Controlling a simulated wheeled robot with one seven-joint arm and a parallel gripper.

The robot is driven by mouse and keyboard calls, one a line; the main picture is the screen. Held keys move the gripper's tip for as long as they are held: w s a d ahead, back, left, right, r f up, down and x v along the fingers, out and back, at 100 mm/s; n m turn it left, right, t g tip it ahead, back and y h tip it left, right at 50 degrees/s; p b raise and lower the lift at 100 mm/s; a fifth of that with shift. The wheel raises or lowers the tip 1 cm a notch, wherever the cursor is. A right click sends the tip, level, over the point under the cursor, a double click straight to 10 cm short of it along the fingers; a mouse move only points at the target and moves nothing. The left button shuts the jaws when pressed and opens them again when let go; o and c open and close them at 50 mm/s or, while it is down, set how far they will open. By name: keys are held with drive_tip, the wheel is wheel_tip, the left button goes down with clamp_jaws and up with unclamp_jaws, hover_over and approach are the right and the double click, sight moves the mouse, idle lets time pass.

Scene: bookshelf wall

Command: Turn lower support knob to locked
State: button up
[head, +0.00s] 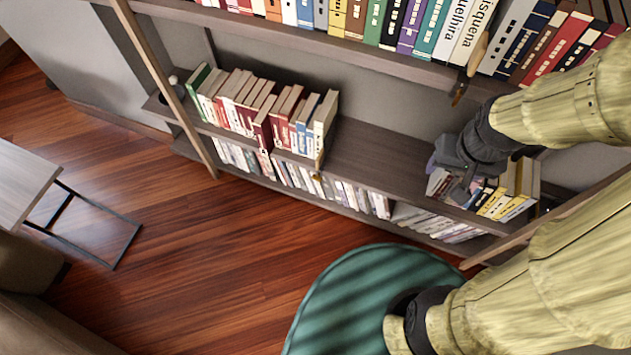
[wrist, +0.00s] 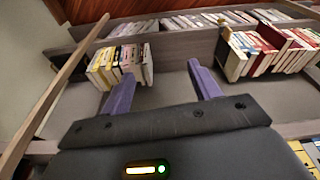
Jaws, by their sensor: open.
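The lower support knob cannot be made out for certain. A small tan upright support (head: 319,158) stands at the right end of the red and white books on the lower shelf (head: 375,165), with a small brown piece below the shelf edge. A similar tan support (head: 520,178) shows among the books at the right. My gripper (head: 452,170) is by the left end of the yellow and white books, over the right part of that shelf. In the wrist view its purple fingers (wrist: 160,72) are spread with nothing between them.
The yellow and white books (head: 497,200) stand close to my gripper. An upper shelf full of books (head: 400,64) runs above, with another tan support (head: 478,54). A slanting wooden post (head: 165,85) stands at the left. The middle of the lower shelf is bare.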

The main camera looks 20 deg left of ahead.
sight(316, 180)
drive_tip(key=w+a+f+n+h+b, duration=0.1)
drive_tip(key=a+f+n+h+b, duration=0.2)
drive_tip(key=f+n+b, duration=0.55)
drive_tip(key=w+a+f+n+h+b, duration=0.1)
drive_tip(key=a+f+n+h+b, duration=0.25)
drive_tip(key=f+b, duration=0.95)
drive_tip(key=w+a+f+n+h+b, duration=0.1)
drive_tip(key=a+f+n+h+b, duration=0.3)
drive_tip(key=f, duration=1.2)
drive_tip(key=a+f+n+t+y+b, duration=0.9)
drive_tip(key=a+f+n+t+b, duration=0.6)
drive_tip(key=a+f, duration=0.8)
drive_tip(key=a+n+b, duration=0.1)
drive_tip(key=n+b, duration=0.2)
drive_tip(key=b, duration=0.1)
drive_tip(key=shift+s+a+n+t+b, duration=0.2)
drive_tip(key=shift+s+n+t+b, duration=0.1)
drive_tip(key=shift+s+n+b, duration=0.1)
drive_tip(key=shift+w+f, duration=0.1)
drive_tip(key=w+b, duration=0.2)
drive_tip(key=w, duration=0.3)
drive_tip(key=w+d+b, duration=0.1)
drive_tip(key=w+b, duration=0.1)
drive_tip(key=w, duration=0.4)
drive_tip(key=w+b, duration=0.3)
drive_tip(key=w, duration=0.2)
drive_tip(key=shift+w+d+f, duration=0.1)
drive_tip(key=shift+w+d, duration=0.1)
drive_tip(key=shift+w, duration=0.4)
